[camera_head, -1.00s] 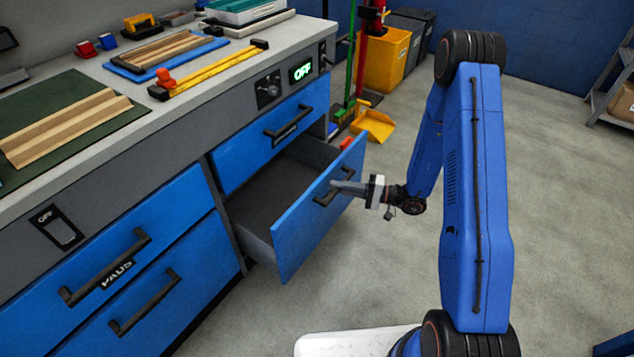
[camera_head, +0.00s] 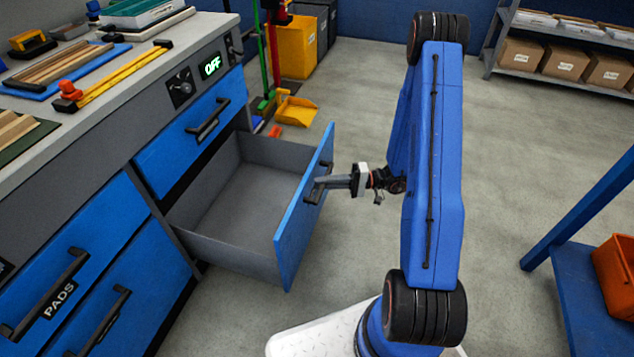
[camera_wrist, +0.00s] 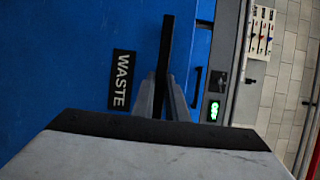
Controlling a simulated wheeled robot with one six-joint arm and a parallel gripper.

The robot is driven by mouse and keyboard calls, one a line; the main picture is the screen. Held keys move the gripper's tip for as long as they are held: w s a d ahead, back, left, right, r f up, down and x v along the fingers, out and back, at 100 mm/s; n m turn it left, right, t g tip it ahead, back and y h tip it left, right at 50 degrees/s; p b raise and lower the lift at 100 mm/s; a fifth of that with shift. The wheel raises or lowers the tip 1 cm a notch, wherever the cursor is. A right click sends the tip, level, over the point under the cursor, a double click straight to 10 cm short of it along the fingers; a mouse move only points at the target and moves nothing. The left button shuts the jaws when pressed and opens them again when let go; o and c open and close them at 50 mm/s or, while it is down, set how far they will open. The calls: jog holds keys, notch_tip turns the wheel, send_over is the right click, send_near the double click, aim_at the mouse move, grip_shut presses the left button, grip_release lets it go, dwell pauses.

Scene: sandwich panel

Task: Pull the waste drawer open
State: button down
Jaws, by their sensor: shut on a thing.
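The waste drawer (camera_head: 288,232) is the lower right drawer with a blue front. It stands well out from the cabinet, and its grey inside looks empty. Its front carries a WASTE label (camera_wrist: 122,80) in the wrist view. Its black handle (camera_wrist: 166,50) runs between my gripper's fingers. My gripper (camera_head: 322,184) is shut on this handle, outside the drawer front. In the wrist view, the two fingers (camera_wrist: 165,98) sit on either side of the handle.
A closed blue drawer (camera_head: 190,125) is above. A PADS drawer (camera_head: 60,270) is at left. A yellow dustpan (camera_head: 296,110) and yellow bin (camera_head: 297,45) stand behind. A blue frame with an orange crate (camera_head: 615,270) is at right. The floor between is clear.

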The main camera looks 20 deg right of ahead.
jog(key=shift+d, duration=0.1)
jog(key=c, duration=1.8)
grip_release()
jog(key=shift+o, duration=0.2)
jog(key=v, duration=1.7)
jog(key=shift+s+d, duration=0.15)
jog(key=shift+d, duration=0.05)
